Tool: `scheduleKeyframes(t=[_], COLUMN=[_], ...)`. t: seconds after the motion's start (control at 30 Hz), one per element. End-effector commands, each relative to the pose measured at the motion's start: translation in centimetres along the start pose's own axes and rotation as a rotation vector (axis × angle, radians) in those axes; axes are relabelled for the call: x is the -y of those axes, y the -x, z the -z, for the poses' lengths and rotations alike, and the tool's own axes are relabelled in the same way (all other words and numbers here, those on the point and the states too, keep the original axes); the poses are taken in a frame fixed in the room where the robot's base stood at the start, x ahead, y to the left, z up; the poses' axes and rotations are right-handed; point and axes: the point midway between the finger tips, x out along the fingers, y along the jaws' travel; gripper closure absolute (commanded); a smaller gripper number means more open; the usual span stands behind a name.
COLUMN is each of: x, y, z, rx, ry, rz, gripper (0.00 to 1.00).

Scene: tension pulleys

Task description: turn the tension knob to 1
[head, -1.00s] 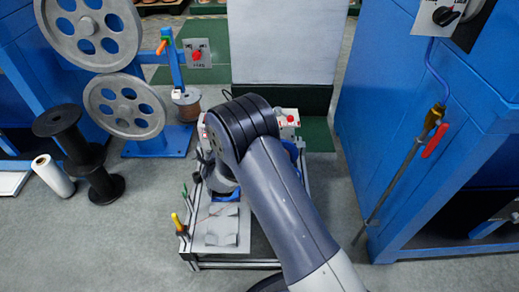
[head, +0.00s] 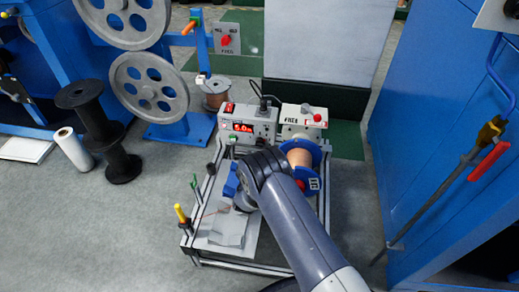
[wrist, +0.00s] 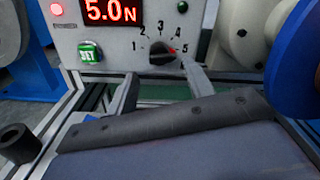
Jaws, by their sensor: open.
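The tension knob (wrist: 162,51) is a dark round knob on a light grey control box (head: 262,119), on a scale from 1 to 5. Its red mark points right, close to 5. The red display (wrist: 112,11) above it reads 5.0 N and also glows in the head view (head: 243,127). My gripper (wrist: 162,78) is open and empty in the wrist view. Its two fingers point toward the panel, spread to either side just below the knob. I see no contact with the knob. In the head view my arm hides most of the gripper.
A green SET button (wrist: 89,52) sits left of the knob. A copper spool with blue flanges (head: 302,158) stands right of the arm. A blue cabinet (head: 440,125) borders the right.

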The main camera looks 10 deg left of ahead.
Motion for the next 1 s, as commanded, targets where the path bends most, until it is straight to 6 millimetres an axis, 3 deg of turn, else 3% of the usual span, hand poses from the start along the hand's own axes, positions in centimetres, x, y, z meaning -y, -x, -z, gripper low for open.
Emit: scheduleKeyframes(t=[0.1, 0.3, 0.67, 1.0], x=[-0.1, -0.1, 0.0, -0.1], y=[-2.3, -4.6, -5.2, -5.1], z=[0.3, 0.2, 0.0, 0.0], rx=[0.002, 0.0, -0.001, -0.001], ry=[-0.002, 0.0, 0.003, 0.003], rz=[0.002, 0.0, -0.002, -0.004], gripper=[0.5, 0.5, 0.5, 0.77])
